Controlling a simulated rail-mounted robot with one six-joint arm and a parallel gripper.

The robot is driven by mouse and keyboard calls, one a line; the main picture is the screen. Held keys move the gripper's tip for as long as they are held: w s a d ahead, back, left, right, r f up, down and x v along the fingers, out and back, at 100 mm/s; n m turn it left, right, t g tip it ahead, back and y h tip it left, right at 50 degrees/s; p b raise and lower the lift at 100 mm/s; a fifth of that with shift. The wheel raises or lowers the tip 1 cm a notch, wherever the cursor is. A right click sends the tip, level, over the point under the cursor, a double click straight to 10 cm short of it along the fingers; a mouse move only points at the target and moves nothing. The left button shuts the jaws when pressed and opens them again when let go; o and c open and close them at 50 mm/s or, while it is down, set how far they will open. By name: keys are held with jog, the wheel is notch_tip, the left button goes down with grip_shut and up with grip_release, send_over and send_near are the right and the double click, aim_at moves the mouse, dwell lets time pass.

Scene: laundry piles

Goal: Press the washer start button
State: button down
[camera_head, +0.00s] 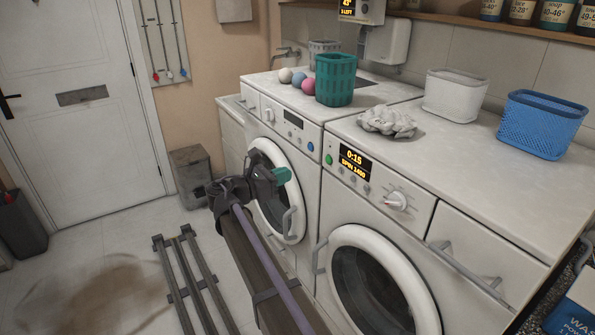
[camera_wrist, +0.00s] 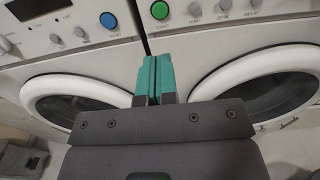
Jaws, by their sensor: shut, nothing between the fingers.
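Two white front-loaders stand side by side. The right machine (camera_head: 400,237) has a lit display (camera_head: 354,161) reading "0:15" and "SPIN 1400", so it appears to be the washer. Its round green button (camera_head: 329,159) is left of the display; the green button (camera_wrist: 160,10) also shows at the wrist view's top edge. The left machine (camera_head: 262,125) has a blue button (camera_head: 310,146), also in the wrist view (camera_wrist: 108,20). My gripper (camera_head: 284,175) is shut and empty, its teal fingers (camera_wrist: 152,65) together before the left machine's door, below and apart from both buttons.
A green basket (camera_head: 335,82) and several balls (camera_head: 299,79) sit on the left machine. Crumpled white cloth (camera_head: 388,122), a white basket (camera_head: 455,95) and a blue basket (camera_head: 542,124) sit on the right one. Door handles (camera_head: 290,222) stick out near my gripper. Floor at left holds rails (camera_head: 187,277).

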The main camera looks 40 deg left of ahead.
jog(key=x, duration=1.2)
jog(key=shift+w+d, duration=0.1)
jog(key=shift+w, duration=0.2)
jog(key=shift+w+d+r, duration=0.15)
jog(key=shift+w, duration=0.5)
send_near(328, 159)
jog(key=v, duration=0.5)
jog(key=shift+s+a, duration=0.2)
jog(key=shift+s, duration=0.15)
